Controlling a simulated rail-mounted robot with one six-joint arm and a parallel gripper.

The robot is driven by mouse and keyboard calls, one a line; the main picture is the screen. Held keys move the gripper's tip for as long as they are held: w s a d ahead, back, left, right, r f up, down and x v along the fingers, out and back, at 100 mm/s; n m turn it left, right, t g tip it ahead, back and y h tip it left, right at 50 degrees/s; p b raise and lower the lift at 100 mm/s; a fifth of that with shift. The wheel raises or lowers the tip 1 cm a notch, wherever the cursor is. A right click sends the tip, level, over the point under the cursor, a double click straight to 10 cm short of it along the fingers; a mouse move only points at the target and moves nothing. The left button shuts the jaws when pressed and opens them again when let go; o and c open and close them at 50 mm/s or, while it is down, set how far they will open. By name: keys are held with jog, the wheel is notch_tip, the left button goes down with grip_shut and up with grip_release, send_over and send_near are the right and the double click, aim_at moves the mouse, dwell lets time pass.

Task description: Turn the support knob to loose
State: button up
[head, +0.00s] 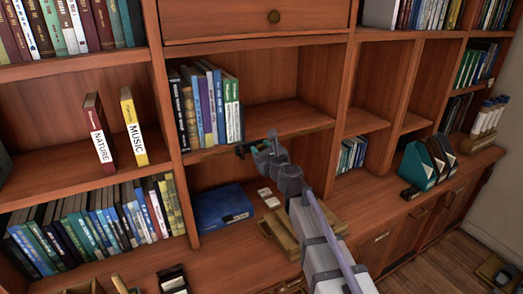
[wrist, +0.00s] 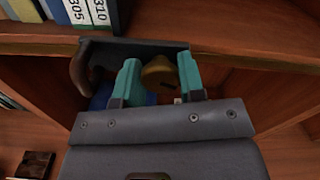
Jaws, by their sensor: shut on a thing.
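The support knob (wrist: 158,74) is a rounded brass-coloured piece under the shelf edge in the wrist view. It sits between the two teal fingers of my gripper (wrist: 160,82), which is shut on it. A dark grey bracket (wrist: 100,48) lies behind the fingers, with a brown curved part (wrist: 80,70) at its left. In the head view my gripper (head: 243,151) is at the front edge of the middle shelf (head: 285,118), below its row of books. There the knob is hidden by the gripper and arm. Any marking for loose is not readable.
Books (head: 205,105) stand on the shelf just above my gripper. A blue box (head: 222,207) and small white cards (head: 268,197) lie below on the counter. Upright shelf dividers flank this bay. The right part of the middle shelf is empty.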

jog(key=n, duration=0.9)
jog(key=shift+n, duration=0.4)
jog(key=n, duration=0.4)
jog(key=shift+n, duration=0.3)
jog(key=n, duration=0.4)
jog(key=shift+f+n, duration=0.1)
jog(key=shift+n, duration=0.3)
jog(key=shift+s, duration=0.1)
jog(key=o, duration=0.9)
